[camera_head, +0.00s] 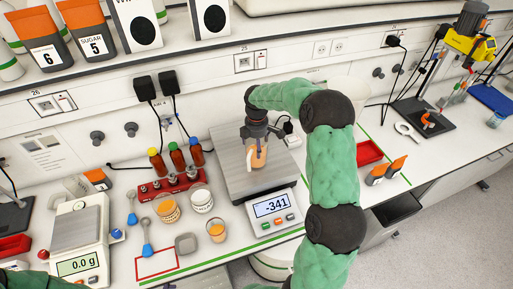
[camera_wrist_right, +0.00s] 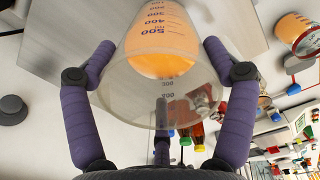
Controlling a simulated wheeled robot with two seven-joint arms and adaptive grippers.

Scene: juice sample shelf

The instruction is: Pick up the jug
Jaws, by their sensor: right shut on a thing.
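The jug (camera_head: 257,157) is a clear graduated vessel with orange juice in it, over the grey plate of the large scale (camera_head: 229,150). Whether a gap lies between its base and the plate is hard to tell. My right gripper (camera_head: 256,133) is at the jug's upper part. In the right wrist view the jug (camera_wrist_right: 160,75) sits between my purple fingers, with its wide rim towards the camera and its volume marks showing. My left gripper is not in view; only a piece of green left arm shows at the lower left.
The scale's display (camera_head: 271,206) reads -341. To its left stand a cup of juice (camera_head: 217,230), two patterned jars and a red rack (camera_head: 167,186) with small bottles behind it. A second scale (camera_head: 80,228) reads 0.0 g. A red tray (camera_head: 369,152) lies to the right.

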